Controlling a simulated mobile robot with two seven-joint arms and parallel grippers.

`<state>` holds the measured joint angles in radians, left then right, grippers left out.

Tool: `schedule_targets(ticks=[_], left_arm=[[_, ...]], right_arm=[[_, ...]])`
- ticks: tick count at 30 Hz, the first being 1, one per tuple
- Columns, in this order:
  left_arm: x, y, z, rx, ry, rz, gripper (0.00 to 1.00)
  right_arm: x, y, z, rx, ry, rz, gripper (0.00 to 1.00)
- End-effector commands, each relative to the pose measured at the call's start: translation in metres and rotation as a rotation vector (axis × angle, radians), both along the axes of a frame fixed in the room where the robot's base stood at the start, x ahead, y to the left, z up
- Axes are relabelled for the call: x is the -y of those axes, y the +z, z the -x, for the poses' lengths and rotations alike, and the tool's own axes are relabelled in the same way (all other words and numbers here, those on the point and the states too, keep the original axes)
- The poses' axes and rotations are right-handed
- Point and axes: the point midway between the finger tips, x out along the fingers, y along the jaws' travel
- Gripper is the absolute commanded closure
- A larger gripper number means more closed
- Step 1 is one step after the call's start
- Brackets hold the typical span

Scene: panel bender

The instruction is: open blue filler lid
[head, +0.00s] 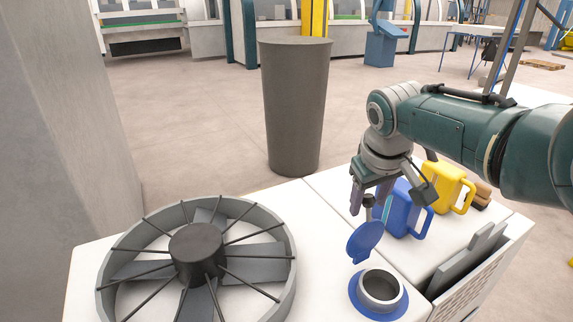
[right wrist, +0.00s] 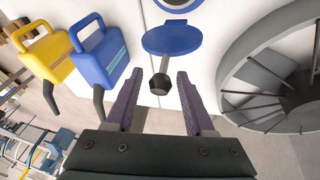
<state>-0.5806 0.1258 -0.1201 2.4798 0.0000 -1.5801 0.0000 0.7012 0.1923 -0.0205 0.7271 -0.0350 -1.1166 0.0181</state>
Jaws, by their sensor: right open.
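The blue filler lid (head: 366,241) stands tilted up beside the round filler neck (head: 364,304), whose grey opening shows uncovered inside a blue ring. In the right wrist view the lid (right wrist: 172,39) has a stem with a dark knob (right wrist: 159,85) pointing toward my gripper. My right gripper (head: 370,202) is open just behind the lid in the head view. In the right wrist view its fingertips (right wrist: 157,82) stand on either side of the knob, with gaps to both, so it grips nothing. My left gripper is not in view.
A blue jug (head: 402,212) stands close beside my right gripper, with a yellow jug (head: 443,184) behind it. A large caged fan (head: 107,273) fills the left of the white top. A tall dark bin (head: 295,105) stands on the floor behind.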

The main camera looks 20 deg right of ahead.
Motion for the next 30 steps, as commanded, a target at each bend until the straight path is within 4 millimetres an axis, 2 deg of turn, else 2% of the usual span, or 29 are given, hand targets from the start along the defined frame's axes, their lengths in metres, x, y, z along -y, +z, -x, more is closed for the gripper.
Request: schedule_targets(ticks=[2, 13, 18, 23, 30], left_arm=[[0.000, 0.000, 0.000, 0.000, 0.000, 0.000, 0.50], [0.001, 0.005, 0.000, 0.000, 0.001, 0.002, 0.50], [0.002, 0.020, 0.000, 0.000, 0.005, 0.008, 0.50], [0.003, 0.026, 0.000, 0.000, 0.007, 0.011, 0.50], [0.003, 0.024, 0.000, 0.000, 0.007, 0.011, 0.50]], right_arm=[[0.000, 0.000, 0.001, -0.002, 0.000, 0.000, 0.36], [-0.001, 0.006, 0.003, -0.004, 0.000, 0.000, 0.36], [-0.006, 0.028, 0.008, -0.002, 0.001, 0.000, 0.36], [-0.011, 0.050, 0.016, -0.001, 0.000, 0.000, 0.36], [-0.018, 0.078, 0.025, 0.000, 0.000, 0.000, 0.36]])
